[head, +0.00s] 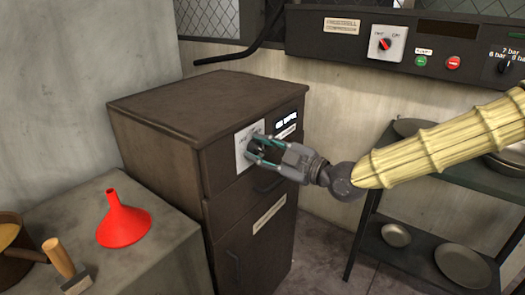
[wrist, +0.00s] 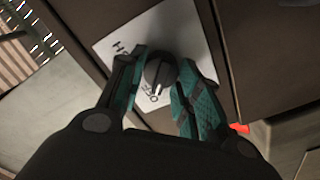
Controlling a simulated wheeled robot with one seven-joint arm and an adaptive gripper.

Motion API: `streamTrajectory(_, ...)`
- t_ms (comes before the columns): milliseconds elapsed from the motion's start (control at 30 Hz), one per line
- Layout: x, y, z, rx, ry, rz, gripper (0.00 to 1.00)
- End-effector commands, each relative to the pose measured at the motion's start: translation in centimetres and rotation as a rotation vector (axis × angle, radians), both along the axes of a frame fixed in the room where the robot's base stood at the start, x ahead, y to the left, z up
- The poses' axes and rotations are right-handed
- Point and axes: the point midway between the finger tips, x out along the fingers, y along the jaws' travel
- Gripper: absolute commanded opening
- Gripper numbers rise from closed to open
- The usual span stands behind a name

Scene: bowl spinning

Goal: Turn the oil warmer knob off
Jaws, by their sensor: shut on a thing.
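The oil warmer (head: 165,140) is a brown cabinet with a white dial plate (head: 243,158) near the top of its front. My gripper (head: 257,151) is at this plate, with its fingers around the knob. In the wrist view the dark round knob (wrist: 159,72) sits between the two teal finger pads of my gripper (wrist: 160,78). The pads are shut on the knob's sides. A pale pointer mark on the knob points down toward the "OFF" lettering on the white plate (wrist: 190,30). In the head view the fingers hide most of the knob.
A red funnel (head: 124,222), a hammer (head: 66,265) and a pot (head: 12,245) are on the grey counter at left. A compressor panel (head: 400,45) with a red-pointer switch hangs on the wall. A dark shelf (head: 465,170) with bowls and pans stands at right.

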Motion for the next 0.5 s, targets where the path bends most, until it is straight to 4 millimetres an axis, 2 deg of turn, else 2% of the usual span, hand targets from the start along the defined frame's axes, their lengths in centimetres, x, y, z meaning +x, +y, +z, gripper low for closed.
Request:
streamTrajectory(100, -0.06, 0.05, -0.02, 0.0, 0.0, 0.001, 0.1)
streamTrajectory(133, -0.06, 0.04, -0.02, 0.0, 0.0, 0.001, 0.37)
streamTrajectory(233, -0.05, 0.03, -0.02, 0.0, 0.0, 0.001, 0.55)
streamTrajectory(500, -0.02, -0.03, 0.0, 0.0, 0.0, 0.0, 0.55)
